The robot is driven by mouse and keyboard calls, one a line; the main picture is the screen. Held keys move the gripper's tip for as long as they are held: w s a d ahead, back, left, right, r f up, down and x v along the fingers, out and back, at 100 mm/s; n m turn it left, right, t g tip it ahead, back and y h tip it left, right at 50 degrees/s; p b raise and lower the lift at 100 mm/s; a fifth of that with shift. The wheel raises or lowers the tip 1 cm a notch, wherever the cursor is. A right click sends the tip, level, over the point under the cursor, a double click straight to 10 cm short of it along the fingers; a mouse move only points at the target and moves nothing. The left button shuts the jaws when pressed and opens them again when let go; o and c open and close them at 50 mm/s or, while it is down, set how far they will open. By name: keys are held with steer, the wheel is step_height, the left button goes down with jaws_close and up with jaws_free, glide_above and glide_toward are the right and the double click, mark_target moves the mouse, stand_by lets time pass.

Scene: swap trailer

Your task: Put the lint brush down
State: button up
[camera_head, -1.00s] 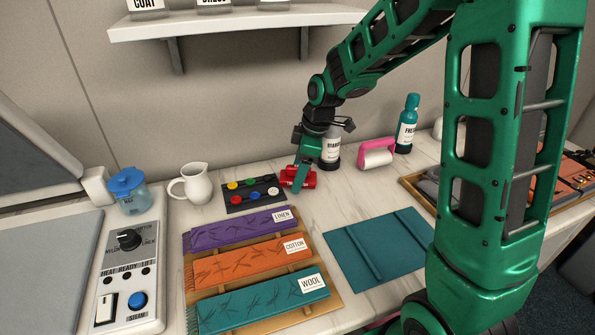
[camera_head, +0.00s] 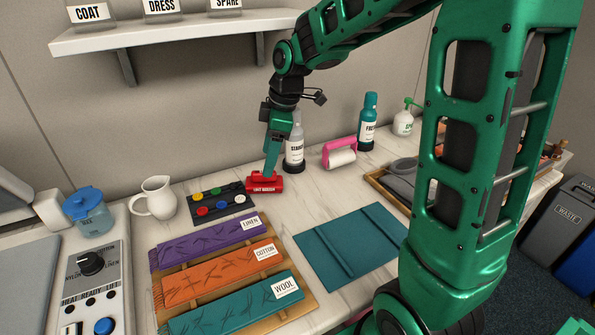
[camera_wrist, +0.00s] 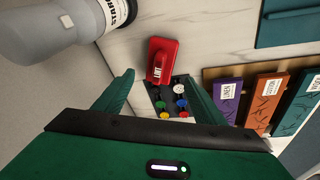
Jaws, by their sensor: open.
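The red lint brush (camera_head: 264,184) lies on the marble counter at the right end of the dark button tray. Its label faces the front. My gripper (camera_head: 270,172) is just above and behind it, pointing down. In the wrist view the lint brush (camera_wrist: 161,62) lies beyond my open fingers (camera_wrist: 159,80), with nothing held between them. The brush appears to rest on the counter, clear of the fingertips.
The button tray (camera_head: 196,210) sits left of the brush. Fabric samples (camera_head: 215,275) lie in front. Bare marble lies between brush and teal mat (camera_head: 350,248).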

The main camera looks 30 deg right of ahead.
steer(key=s+d+r+m+h, duration=0.1)
steer(key=s+d+m+h, duration=0.1)
steer(key=s+d+m, duration=1.15)
steer(key=s+d+f+m+g, duration=0.1)
steer(key=s+m, duration=0.2)
steer(key=s, duration=0.6)
steer(key=s+d+f+m+g, duration=0.1)
steer(key=s+m, duration=0.2)
steer(key=s, duration=0.6)
steer(key=shift+d, duration=0.25)
steer(key=shift+m, duration=0.25)
steer(key=shift+w+f, duration=0.2)
steer(key=shift+w, duration=0.35)
